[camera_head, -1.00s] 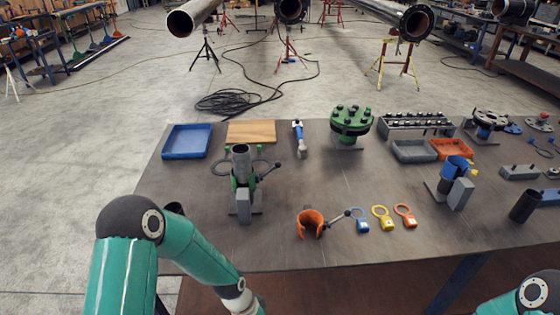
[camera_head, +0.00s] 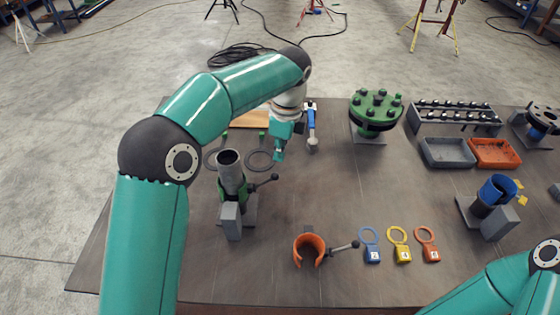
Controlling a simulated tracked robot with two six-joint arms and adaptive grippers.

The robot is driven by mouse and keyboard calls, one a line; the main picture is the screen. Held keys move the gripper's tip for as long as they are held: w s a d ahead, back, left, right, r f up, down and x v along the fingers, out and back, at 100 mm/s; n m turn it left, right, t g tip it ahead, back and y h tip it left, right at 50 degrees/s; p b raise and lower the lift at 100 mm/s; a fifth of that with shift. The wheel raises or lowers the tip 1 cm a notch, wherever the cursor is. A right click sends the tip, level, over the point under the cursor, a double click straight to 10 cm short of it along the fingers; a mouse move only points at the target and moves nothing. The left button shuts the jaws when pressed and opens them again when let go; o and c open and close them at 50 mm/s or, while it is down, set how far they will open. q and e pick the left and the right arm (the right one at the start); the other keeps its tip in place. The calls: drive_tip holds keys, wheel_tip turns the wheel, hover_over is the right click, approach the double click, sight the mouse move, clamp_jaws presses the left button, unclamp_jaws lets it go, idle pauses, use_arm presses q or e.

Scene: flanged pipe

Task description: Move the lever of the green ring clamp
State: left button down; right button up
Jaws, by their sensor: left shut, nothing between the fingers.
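The green ring clamp (camera_head: 247,189) sits around an upright grey pipe (camera_head: 229,163) in a grey stand at the left of the table. Its dark lever (camera_head: 265,183) sticks out to the right and ends in a black ball knob. My left gripper (camera_head: 279,157) is shut and empty, pointing down above and behind the lever knob, apart from it in the picture. My left arm arches over the table's left part. Only part of my right arm shows at the lower right, and its gripper is out of view.
An orange open ring clamp (camera_head: 309,248) with a lever lies in front, beside blue, yellow and orange tags (camera_head: 398,246). A green flange (camera_head: 375,112) stands behind. A blue clamp (camera_head: 496,190) on a stand is at the right. The middle of the table is clear.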

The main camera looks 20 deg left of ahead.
sight(277, 174)
use_arm(q)
drive_tip(key=shift+w+r, duration=0.15)
drive_tip(key=f+b, duration=0.1)
drive_tip(key=f, duration=0.1)
drive_tip(key=f+b, duration=0.1)
drive_tip(key=f, duration=0.1)
drive_tip(key=f+b, duration=0.1)
drive_tip(key=f, duration=0.1)
drive_tip(key=shift+a, duration=0.3)
drive_tip(key=shift+f+b, duration=0.5)
drive_tip(key=shift+b, duration=0.3)
drive_tip(key=shift+f, duration=0.1)
